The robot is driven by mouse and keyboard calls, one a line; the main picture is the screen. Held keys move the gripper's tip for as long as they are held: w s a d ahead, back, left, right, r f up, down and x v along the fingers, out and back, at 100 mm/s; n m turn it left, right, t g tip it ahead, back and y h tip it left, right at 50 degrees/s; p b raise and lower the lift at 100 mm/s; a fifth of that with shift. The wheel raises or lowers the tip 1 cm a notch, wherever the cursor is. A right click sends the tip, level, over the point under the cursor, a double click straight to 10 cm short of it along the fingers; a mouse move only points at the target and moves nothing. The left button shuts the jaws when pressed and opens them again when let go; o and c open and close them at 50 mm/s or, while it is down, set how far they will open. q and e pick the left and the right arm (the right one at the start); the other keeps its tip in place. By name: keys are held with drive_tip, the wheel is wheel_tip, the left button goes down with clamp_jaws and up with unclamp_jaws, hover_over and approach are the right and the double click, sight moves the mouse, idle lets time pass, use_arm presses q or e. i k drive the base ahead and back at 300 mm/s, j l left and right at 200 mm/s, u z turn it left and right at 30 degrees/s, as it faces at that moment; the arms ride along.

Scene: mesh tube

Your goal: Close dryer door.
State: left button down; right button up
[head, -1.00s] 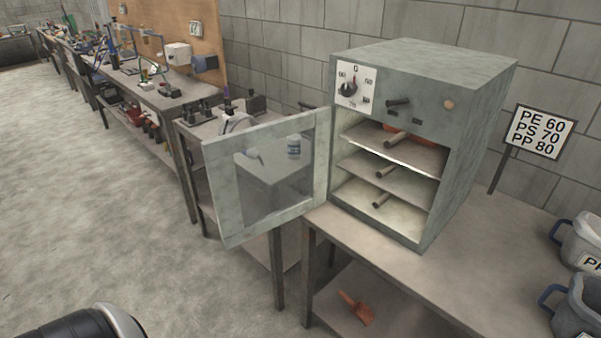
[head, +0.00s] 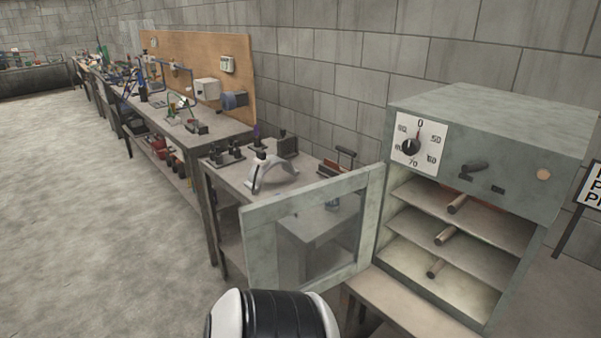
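The dryer (head: 495,105) is a grey-green box on a table at the right. A dial sits at the upper left of its front. Its door (head: 365,193), a frame with a clear window, is hinged at the left side of the opening and stands wide open toward the left. The shelves (head: 465,213) inside are exposed, each with a rod-like handle. A black and white part of my arm shows at the bottom centre, just below the door; I cannot tell whether it touches the door. Neither gripper's fingers are in view.
The dryer's table (head: 400,305) shows below it. Workbenches (head: 185,122) with tools run along the wall to the back left. A sign (head: 591,187) on a post stands right of the dryer. The concrete floor (head: 90,220) at the left is clear.

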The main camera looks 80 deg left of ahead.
sight(258, 225)
drive_tip(key=k+j, duration=0.1)
drive_tip(key=j, duration=0.4)
drive_tip(key=k+j, duration=0.1)
drive_tip(key=j, duration=0.4)
drive_tip(key=k+j, duration=0.1)
drive_tip(key=j, duration=0.4)
drive_tip(key=k+j, duration=0.1)
drive_tip(key=j, duration=0.4)
drive_tip(key=k+j, duration=0.1)
drive_tip(key=j, duration=0.85)
drive_tip(key=k, duration=0.05)
